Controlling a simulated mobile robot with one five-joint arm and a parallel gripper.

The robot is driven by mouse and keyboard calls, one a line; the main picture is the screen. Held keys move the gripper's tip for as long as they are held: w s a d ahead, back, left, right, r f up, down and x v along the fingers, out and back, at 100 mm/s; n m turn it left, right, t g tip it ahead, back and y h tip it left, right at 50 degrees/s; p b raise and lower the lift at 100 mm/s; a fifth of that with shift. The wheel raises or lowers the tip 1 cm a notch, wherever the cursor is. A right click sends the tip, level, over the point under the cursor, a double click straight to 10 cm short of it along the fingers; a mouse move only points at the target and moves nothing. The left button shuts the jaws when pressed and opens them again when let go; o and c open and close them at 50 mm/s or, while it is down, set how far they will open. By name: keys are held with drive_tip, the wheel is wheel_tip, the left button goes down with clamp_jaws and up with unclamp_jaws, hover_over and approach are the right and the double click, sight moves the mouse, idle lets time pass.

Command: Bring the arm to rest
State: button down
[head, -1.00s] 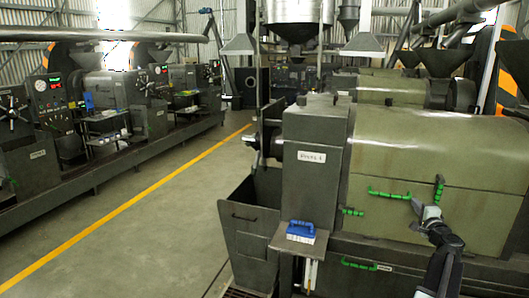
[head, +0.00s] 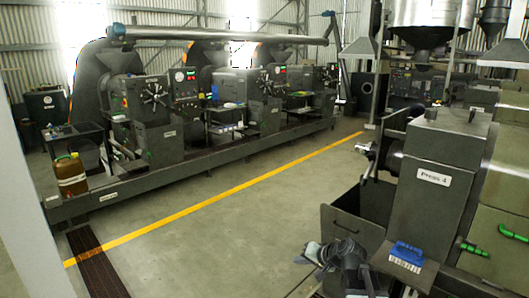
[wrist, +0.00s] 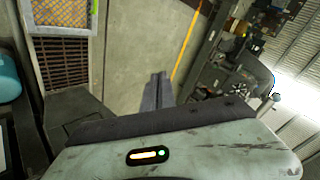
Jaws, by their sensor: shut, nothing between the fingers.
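My gripper (head: 312,254) is at the bottom of the head view, in front of the dark open bin beside Press 4 (head: 433,178). It is shut and empty, pointing to the left, and looks clear of the press. The wrist view also shows my gripper's dark fingers (wrist: 158,92) together, with bare floor behind them. Part of my arm runs off the lower edge of the head view.
Green handles (head: 513,233) stick out from the press. The open floor (head: 215,235) with a yellow line (head: 215,205) is clear. An amber jug (head: 70,175) stands far left.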

drive_tip(key=s+a+f+n+g+h, duration=0.35)
drive_tip(key=s+a+f, duration=0.2)
drive_tip(key=s, duration=0.45)
drive_tip(key=s+d+f+g+h, duration=0.3)
drive_tip(key=s+d+g, duration=0.1)
drive_tip(key=s+d, duration=0.4)
drive_tip(key=shift+d, duration=0.55)
